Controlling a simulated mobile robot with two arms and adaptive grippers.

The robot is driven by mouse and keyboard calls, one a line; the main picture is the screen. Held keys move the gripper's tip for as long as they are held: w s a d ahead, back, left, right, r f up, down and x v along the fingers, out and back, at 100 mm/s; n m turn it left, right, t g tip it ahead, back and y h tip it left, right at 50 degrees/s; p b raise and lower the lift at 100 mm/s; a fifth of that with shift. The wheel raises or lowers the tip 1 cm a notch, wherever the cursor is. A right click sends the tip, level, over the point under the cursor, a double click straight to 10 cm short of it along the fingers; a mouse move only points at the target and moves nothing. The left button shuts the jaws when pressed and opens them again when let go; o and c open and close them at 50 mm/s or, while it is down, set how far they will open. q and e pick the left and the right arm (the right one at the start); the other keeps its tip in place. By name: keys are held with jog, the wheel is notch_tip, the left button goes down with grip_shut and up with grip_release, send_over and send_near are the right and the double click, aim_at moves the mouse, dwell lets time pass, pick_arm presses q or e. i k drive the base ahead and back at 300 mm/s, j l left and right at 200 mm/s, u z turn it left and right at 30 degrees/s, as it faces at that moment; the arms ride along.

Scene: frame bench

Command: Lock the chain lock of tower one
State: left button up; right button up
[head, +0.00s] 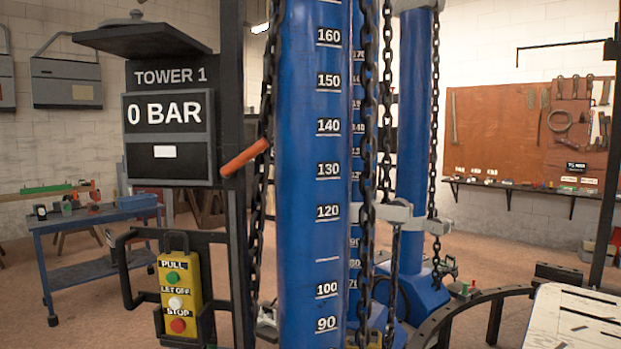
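Tower one stands in the middle as a thick blue column (314,185) with a white number scale. A sign on the display box (169,130) reads TOWER 1 and 0 BAR. A dark chain (262,190) hangs on the column's left side, beside a black post (233,120). An orange-red handle (245,157) sticks out at a slant by this post and chain, its left end lower. I cannot tell whether it is the chain lock, or the lock's state. A second chain (368,170) hangs right of the column. Neither of my grippers is in view.
A yellow control box (178,297) with green, white and red buttons hangs in a black frame at the lower left. Another blue column (411,140) stands behind right. A blue workbench (95,215) is at the left. A white slotted table (575,322) is at the lower right.

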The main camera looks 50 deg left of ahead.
aim_at(230, 169)
jog(key=u, duration=1.95)
